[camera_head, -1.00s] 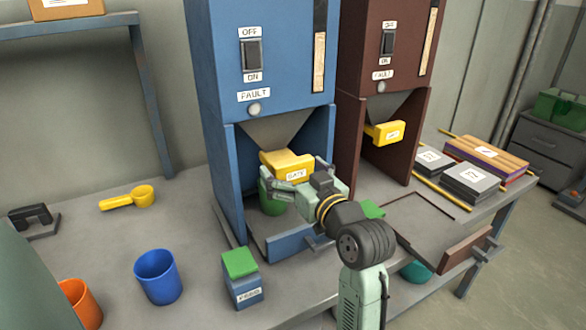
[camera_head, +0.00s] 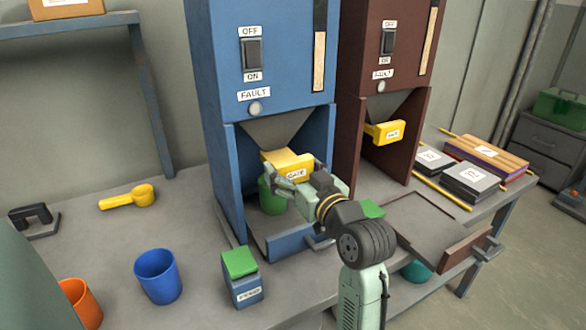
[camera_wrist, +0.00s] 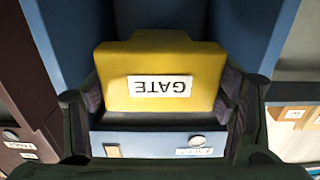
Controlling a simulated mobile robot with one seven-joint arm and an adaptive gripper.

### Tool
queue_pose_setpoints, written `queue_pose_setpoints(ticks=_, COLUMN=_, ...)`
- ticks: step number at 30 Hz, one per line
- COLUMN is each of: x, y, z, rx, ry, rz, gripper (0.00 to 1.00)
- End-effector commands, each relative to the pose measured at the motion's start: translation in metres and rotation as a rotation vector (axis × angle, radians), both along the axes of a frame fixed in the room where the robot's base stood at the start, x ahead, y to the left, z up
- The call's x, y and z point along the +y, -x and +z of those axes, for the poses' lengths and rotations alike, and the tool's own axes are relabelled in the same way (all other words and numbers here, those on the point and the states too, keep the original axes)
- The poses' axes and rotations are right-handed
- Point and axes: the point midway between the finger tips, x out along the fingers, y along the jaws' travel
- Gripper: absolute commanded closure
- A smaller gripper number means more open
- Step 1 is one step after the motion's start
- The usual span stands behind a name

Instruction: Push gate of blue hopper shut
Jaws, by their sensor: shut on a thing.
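The blue hopper (camera_head: 262,60) stands on the bench with its yellow gate (camera_head: 285,160) under the funnel. The gate sticks out toward the front, its GATE label facing out. My gripper (camera_head: 294,182) is at the gate's front, its fingers on either side of it. In the wrist view the gate (camera_wrist: 160,65) fills the space between the two dark fingers (camera_wrist: 165,105), and its label appears upside down. A green cup (camera_head: 271,197) stands under the gate, partly hidden by my gripper.
The brown hopper (camera_head: 400,70) with its own yellow gate (camera_head: 385,132) stands to the right. A green-topped box (camera_head: 241,276), a blue cup (camera_head: 158,276), an orange cup (camera_head: 80,302) and a yellow scoop (camera_head: 128,197) are on the bench at left. A tray (camera_head: 425,228) lies at right.

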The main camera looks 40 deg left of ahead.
Motion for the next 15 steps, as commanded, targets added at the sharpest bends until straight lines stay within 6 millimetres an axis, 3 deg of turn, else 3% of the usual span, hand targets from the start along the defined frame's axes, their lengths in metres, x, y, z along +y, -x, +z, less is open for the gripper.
queue_pose_setpoints(ticks=4, x=0.005, y=-0.002, z=0.000, rx=0.001, ry=0.000, rz=0.001, gripper=0.74)
queue_pose_setpoints(ticks=10, x=0.036, y=-0.015, z=0.001, rx=0.001, ry=0.000, rz=0.001, gripper=0.74)
queue_pose_setpoints(ticks=15, x=0.046, y=-0.019, z=0.000, rx=0.001, ry=-0.001, rz=0.000, gripper=0.74)
